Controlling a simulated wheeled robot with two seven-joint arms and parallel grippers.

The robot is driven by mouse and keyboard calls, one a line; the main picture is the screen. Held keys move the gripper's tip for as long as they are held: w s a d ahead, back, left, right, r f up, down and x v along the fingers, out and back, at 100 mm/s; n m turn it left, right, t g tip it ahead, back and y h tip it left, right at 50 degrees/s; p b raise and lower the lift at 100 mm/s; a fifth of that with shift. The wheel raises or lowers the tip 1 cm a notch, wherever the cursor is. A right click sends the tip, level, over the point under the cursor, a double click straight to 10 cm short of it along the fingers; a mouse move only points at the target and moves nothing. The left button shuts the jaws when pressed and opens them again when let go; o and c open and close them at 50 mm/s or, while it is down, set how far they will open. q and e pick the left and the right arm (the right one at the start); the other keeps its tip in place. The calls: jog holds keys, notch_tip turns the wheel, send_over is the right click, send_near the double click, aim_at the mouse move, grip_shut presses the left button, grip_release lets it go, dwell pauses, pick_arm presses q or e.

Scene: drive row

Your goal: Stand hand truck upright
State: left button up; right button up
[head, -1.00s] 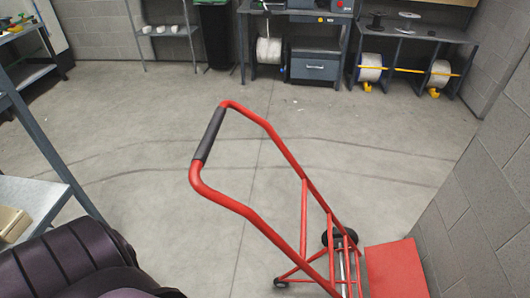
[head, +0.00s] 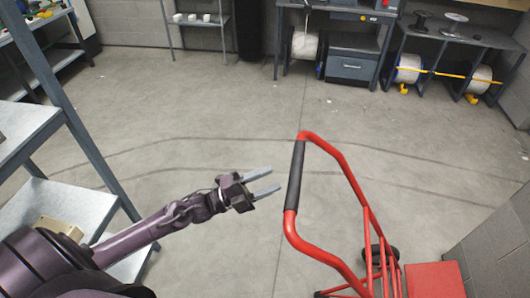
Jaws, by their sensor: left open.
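The red hand truck (head: 355,184) stands tilted at the right of the head view. Its dark handle grip (head: 296,176) faces left, and a black wheel (head: 380,254) and the red toe plate (head: 434,280) show at the bottom right. My left gripper (head: 271,183) is open and empty. Its two fingers point right, toward the dark grip, with a small gap between them and the grip in the picture. The lower end of the hand truck's frame is cut off by the picture's bottom edge. My right gripper is not in view.
A metal shelf (head: 75,200) stands close on the left, with my left arm passing in front of it. A block wall (head: 495,245) is close behind the toe plate at right. Workbenches with cable reels (head: 408,66) line the back. The floor between is clear.

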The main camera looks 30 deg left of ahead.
aim_at(298, 170)
pick_arm(q)
jog(key=x, duration=0.2)
jog(key=p+x, duration=0.1)
jog(key=x, duration=0.2)
jog(key=p+x, duration=0.1)
jog(key=x, duration=0.1)
jog(key=shift+s+d+r, duration=0.25)
jog(key=shift+d+r, duration=0.05)
jog(key=shift+r, duration=0.15)
jog(key=shift+w+d, duration=0.15)
jog(key=shift+d, duration=0.05)
jog(key=shift+w+d, duration=0.15)
jog(key=shift+d, duration=0.1)
jog(key=shift+a, duration=0.1)
jog(key=c, duration=0.7)
grip_shut()
jog(key=shift+r, duration=0.1)
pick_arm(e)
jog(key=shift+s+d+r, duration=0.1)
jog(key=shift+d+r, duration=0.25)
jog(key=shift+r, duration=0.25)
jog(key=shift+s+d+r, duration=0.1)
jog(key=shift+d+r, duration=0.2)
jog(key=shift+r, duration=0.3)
